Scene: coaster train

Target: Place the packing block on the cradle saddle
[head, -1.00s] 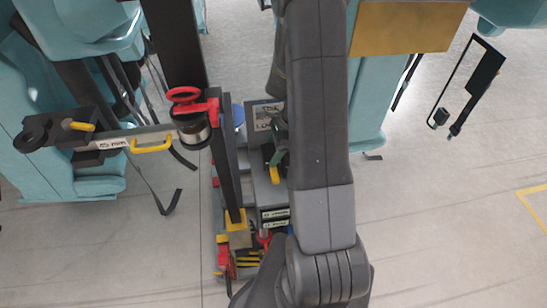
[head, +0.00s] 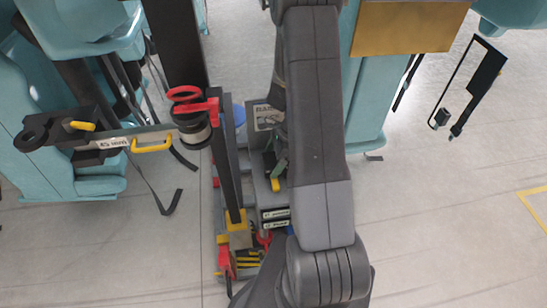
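I cannot pick out the packing block or the cradle saddle with certainty in the head view. My own grey arm link stands across the middle of the picture and hides what lies behind it. A dark wrist part of my arm shows along its left edge. Dark greenish parts (head: 276,158) show below that, over the grey cart (head: 255,190); I cannot tell whether they belong to my gripper. The fingertips cannot be made out, nor whether they hold anything.
A bar marked in mm (head: 120,141) with a yellow handle (head: 152,145) sticks out left from a dark post. A red clamp (head: 196,104) sits on the post. Teal seats (head: 70,60) stand at left. A brass-coloured plate (head: 408,27) is at upper right.

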